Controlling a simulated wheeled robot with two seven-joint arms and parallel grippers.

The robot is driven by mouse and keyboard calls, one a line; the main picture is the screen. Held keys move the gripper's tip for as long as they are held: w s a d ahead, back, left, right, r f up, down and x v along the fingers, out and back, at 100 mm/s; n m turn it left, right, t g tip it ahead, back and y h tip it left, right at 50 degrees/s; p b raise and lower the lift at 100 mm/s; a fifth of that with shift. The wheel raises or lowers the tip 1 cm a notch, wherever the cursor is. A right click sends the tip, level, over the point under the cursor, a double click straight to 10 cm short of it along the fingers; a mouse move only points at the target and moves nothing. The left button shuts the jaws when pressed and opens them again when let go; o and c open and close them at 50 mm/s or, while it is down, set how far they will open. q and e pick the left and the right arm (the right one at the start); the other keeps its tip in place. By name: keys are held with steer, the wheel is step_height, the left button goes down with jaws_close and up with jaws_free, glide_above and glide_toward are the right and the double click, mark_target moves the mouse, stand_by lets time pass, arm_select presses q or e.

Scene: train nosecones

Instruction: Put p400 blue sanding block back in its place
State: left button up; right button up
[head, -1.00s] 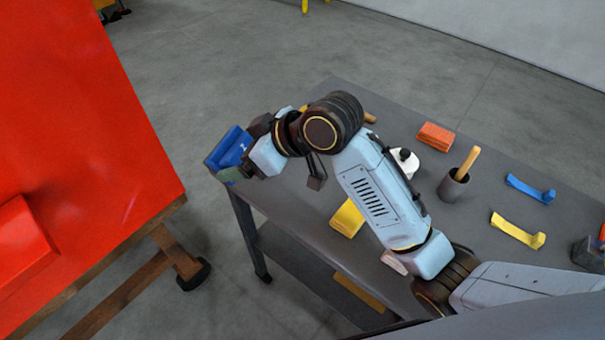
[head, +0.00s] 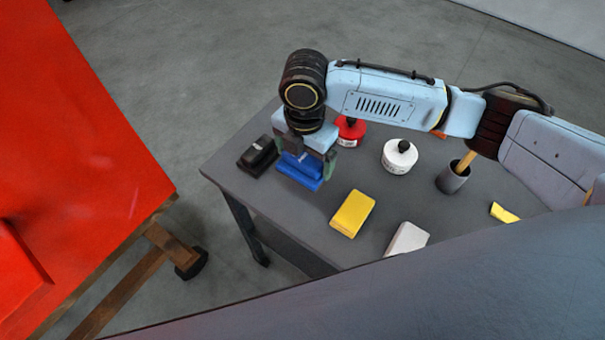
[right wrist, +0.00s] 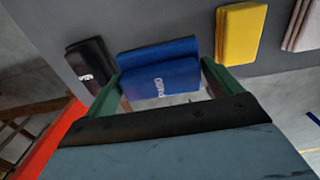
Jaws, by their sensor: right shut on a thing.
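The blue sanding block (head: 300,178) is between the green-tipped fingers of my right gripper (head: 304,164), at the left part of the grey table. My right gripper is shut on it. In the right wrist view the blue block (right wrist: 160,66) spans the space between both fingers, with white lettering on its face. It sits in line between a black block (head: 255,155) on its left and a yellow block (head: 352,213) on its right. I cannot tell whether its underside touches the table. My left gripper is not in view.
The grey table (head: 235,178) also bears a red container (head: 351,131), a white container (head: 399,157), a dark cup (head: 453,178) with a wooden handle and a whitish block (head: 408,239). A large red panel (head: 75,150) on a wooden stand is at the left, apart from the table.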

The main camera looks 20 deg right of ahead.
mark_target(304, 175)
step_height(304, 175, down, 7)
steer(key=shift+r, duration=0.15)
steer(key=shift+c, duration=0.3)
steer(key=o, duration=0.7)
step_height(304, 175, up, 12)
steer(key=shift+r, duration=0.1)
